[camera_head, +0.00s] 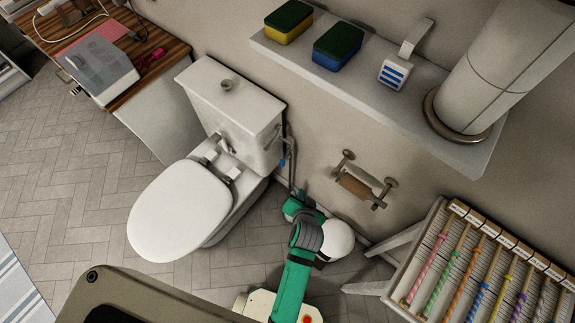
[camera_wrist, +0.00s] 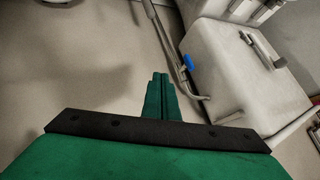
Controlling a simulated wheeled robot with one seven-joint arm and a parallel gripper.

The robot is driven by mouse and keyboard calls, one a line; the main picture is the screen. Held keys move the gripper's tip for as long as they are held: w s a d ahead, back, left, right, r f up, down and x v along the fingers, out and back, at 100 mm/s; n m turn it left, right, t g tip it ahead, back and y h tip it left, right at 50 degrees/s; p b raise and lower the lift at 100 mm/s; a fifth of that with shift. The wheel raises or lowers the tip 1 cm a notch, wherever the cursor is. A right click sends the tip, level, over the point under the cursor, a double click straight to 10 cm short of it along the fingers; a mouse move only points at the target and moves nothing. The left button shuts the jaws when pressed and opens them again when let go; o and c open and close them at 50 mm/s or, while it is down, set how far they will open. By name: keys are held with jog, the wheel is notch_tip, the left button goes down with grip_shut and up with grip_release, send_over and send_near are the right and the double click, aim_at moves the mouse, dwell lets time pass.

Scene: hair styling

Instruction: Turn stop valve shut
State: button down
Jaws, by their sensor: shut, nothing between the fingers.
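The stop valve has a small blue handle (camera_head: 282,162) on the thin pipe beside the toilet's right side, low against the wall. In the wrist view the blue handle (camera_wrist: 188,62) shows on a grey pipe, right of and beyond my fingertips. My gripper (camera_wrist: 160,78) is shut and empty, its green fingers together and apart from the handle. In the head view my green arm reaches up from the bottom, and its end is near the wall below the valve; the fingertips are hard to make out there. The handle's exact angle is too small to tell.
The white toilet (camera_head: 180,205) stands left of my arm. A paper holder (camera_head: 363,183) sticks out of the wall to the right. A shelf (camera_head: 400,105) with sponges runs above. A rack of coloured rods (camera_head: 480,265) stands at the right. Tiled floor at the left is clear.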

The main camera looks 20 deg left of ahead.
aim_at(283, 162)
jog(key=w+a+f+g, duration=0.1)
jog(key=w+a+f, duration=0.2)
jog(key=w+a, duration=0.2)
jog(key=w+a+f+g+y, duration=0.1)
jog(key=w+a+f, duration=0.3)
jog(key=w, duration=0.3)
jog(key=shift+w+a, duration=0.3)
jog(key=shift+a, duration=0.05)
jog(key=shift+d, duration=0.1)
